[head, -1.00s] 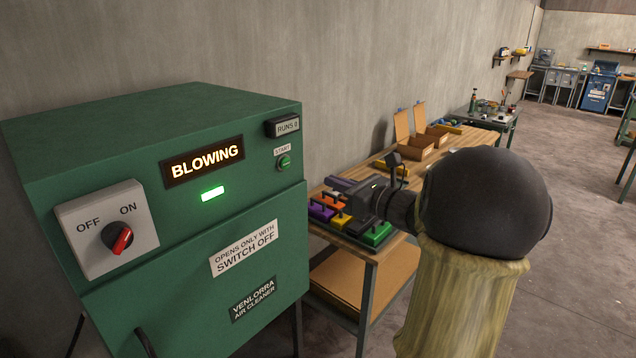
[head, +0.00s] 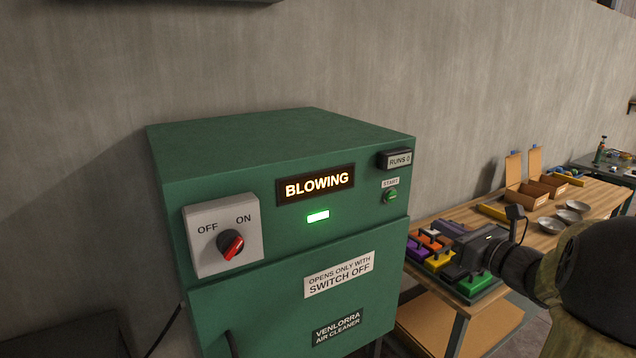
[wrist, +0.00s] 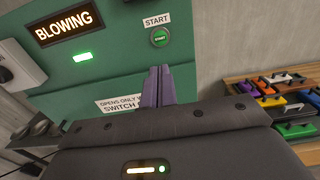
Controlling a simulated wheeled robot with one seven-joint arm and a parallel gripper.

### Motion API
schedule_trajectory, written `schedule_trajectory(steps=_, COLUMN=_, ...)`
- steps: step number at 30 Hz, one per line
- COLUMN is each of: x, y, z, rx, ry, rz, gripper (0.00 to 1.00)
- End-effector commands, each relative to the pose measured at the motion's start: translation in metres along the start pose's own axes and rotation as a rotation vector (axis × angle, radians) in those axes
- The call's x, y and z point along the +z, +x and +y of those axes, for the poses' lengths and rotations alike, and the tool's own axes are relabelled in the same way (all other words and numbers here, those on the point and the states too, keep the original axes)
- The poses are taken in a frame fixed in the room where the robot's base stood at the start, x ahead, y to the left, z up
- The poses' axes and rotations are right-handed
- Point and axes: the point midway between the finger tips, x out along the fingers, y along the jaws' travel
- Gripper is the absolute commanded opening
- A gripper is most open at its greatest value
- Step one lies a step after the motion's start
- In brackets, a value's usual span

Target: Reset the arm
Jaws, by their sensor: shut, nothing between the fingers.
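My gripper (head: 447,227) is at the right in the head view, between the green air cleaner (head: 250,150) and my arm. In the wrist view its purple-grey fingers (wrist: 158,84) are together and empty, pointing at the cleaner's front below the green START button (wrist: 160,38). I cannot tell how far the fingertips are from the panel. The cleaner's sign (head: 316,185) reads BLOWING and a green light (head: 318,217) is lit. Its switch (head: 231,245) has its red pointer on the ON side. The counter (head: 399,161) reads RUNS 0.
A wooden table (head: 490,225) right of the cleaner carries several coloured handled blocks (head: 437,261), metal bowls (head: 550,225) and open cardboard boxes (head: 526,195). A grey wall (head: 300,60) stands behind. A dark surface (head: 60,335) shows at the lower left.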

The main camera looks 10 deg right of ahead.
Motion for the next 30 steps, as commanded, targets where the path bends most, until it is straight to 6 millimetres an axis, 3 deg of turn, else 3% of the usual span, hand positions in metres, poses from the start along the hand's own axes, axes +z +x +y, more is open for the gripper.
schedule_trajectory(steps=5, x=-0.028, y=0.015, z=0.038, rx=0.102, ry=-0.08, rz=0.126, gripper=0.0)
schedule_trajectory(steps=9, x=-0.076, y=0.025, z=0.097, rx=0.286, ry=-0.253, rz=0.322, gripper=0.0)
schedule_trajectory(steps=13, x=-0.12, y=0.017, z=0.15, rx=0.49, ry=-0.467, rz=0.49, gripper=0.0)
schedule_trajectory(steps=18, x=-0.167, y=-0.008, z=0.2, rx=0.774, ry=-0.791, rz=0.646, gripper=0.0)
schedule_trajectory(steps=24, x=-0.205, y=-0.043, z=0.233, rx=1.119, ry=-1.228, rz=0.723, gripper=0.0)
schedule_trajectory(steps=30, x=-0.225, y=-0.068, z=0.248, rx=1.456, ry=-1.711, rz=0.663, gripper=0.0)
